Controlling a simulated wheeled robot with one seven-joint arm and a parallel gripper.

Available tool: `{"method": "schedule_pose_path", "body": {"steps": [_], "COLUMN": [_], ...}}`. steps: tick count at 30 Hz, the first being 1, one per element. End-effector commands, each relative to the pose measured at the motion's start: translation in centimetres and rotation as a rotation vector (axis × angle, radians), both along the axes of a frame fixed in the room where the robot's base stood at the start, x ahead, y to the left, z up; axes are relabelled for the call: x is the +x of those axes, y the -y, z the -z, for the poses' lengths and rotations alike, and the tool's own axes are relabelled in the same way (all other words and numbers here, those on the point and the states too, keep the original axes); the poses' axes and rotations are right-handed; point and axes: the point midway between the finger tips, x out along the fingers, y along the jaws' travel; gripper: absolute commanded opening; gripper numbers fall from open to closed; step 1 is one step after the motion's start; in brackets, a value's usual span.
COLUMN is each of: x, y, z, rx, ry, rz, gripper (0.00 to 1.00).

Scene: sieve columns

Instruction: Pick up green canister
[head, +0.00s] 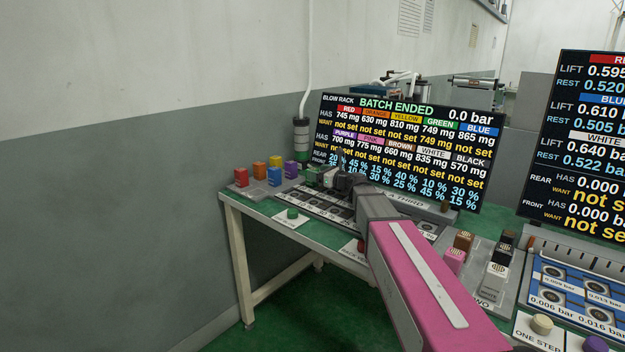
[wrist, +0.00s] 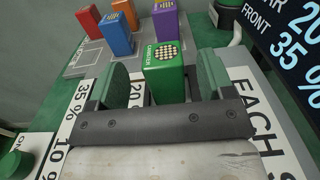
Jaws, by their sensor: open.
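The green canister (wrist: 163,85) stands upright in the wrist view, with a dotted top and the word CANISTER on it. My gripper (wrist: 161,68) is open, with one green-padded finger on each side of the canister. There is a visible gap on the left; the right finger is also apart from it. In the head view my gripper (head: 328,177) is over the far left part of the table, and I cannot clearly tell the canister from the fingers there.
Orange (wrist: 124,14), blue (wrist: 116,36) and purple (wrist: 166,22) canisters stand just beyond the green one. A red canister (head: 241,177) stands at the table's left end. A display board (head: 400,150) rises behind the table. A green button (head: 292,213) sits near the front edge.

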Motion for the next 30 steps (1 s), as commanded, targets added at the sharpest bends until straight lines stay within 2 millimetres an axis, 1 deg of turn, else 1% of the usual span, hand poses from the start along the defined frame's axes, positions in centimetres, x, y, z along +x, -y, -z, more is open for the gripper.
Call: {"method": "schedule_pose_path", "body": {"steps": [1, 6, 9, 14, 17, 18, 19, 20, 22, 23, 30], "x": [0.9, 2.2, 2.4, 2.3, 2.3, 2.3, 2.3, 2.3, 2.3, 2.3, 2.3], "y": [-0.6, -2.3, -2.7, -2.6, -2.6, -2.6, -2.6, -2.6, -2.6, -2.6, -2.6], "z": [0.0, 0.1, 0.1, 0.1, 0.1, 0.1, 0.1, 0.1, 0.0, 0.0, -0.1], "rx": [0.0, 0.0, 0.0, 0.0, 0.0, 0.0, 0.0, 0.0, 0.0, 0.0, 0.0], "ry": [0.0, 0.0, 0.0, 0.0, 0.0, 0.0, 0.0, 0.0, 0.0, 0.0, 0.0], "rz": [-0.001, -0.001, 0.0, 0.0, 0.0, 0.0, 0.0, 0.0, 0.0, 0.0, 0.0], "gripper": [0.74, 0.74, 0.74, 0.74, 0.45, 0.32, 0.22, 0.17, 0.17, 0.13, 0.13]}}
